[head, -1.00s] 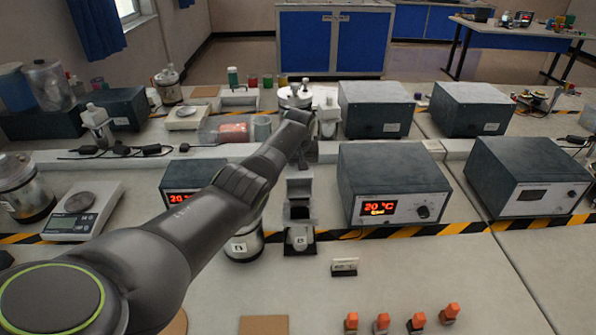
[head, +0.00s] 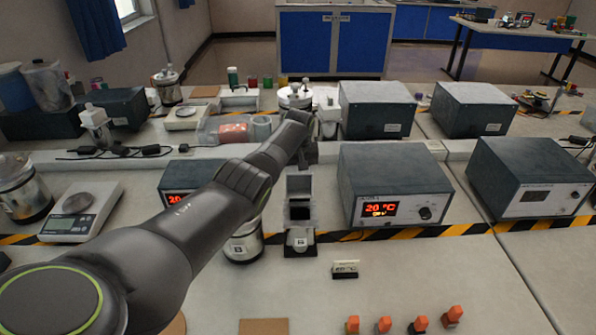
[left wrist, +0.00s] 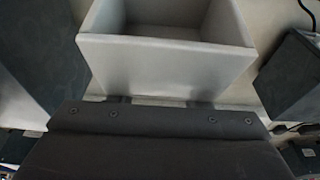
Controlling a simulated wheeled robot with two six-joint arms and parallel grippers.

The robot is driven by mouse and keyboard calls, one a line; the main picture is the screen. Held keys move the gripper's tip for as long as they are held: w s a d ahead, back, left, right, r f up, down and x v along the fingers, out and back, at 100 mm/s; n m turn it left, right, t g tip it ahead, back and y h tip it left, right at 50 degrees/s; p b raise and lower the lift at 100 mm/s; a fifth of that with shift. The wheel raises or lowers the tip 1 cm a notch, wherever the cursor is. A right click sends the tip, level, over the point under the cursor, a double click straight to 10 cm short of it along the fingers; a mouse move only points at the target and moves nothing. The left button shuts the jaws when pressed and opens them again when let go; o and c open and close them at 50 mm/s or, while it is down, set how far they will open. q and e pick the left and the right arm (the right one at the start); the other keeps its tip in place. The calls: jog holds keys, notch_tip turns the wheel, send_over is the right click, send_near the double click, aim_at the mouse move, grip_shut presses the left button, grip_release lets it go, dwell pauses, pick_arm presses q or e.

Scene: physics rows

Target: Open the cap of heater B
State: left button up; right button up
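Heater B (head: 299,240) is a small grey device with a "B" label at mid-bench in the head view. Its light grey cap (head: 299,184) stands raised at the back, above a dark opening. My left arm reaches across from the left, and my left gripper (head: 309,156) is just behind and above the cap, largely hidden by the wrist. In the left wrist view a hollow light grey box shape (left wrist: 165,65), apparently part of the heater, is right in front of the dark gripper body. The finger gap and contact are unclear. My right gripper is out of view.
A heater box reading 20 °C (head: 392,185) stands close on the right, and a smaller display box (head: 180,180) on the left. A metal canister (head: 243,246) is beside heater B. A small label stand (head: 345,269) and orange-capped bottles (head: 420,325) are in front.

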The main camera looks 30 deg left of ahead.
pick_arm(q)
jog(key=shift+p+v, duration=0.35)
jog(key=shift+v, duration=0.75)
jog(key=b+v, duration=0.2)
jog(key=v, duration=1.3)
jog(key=shift+r, duration=0.1)
jog(key=shift+c, duration=0.2)
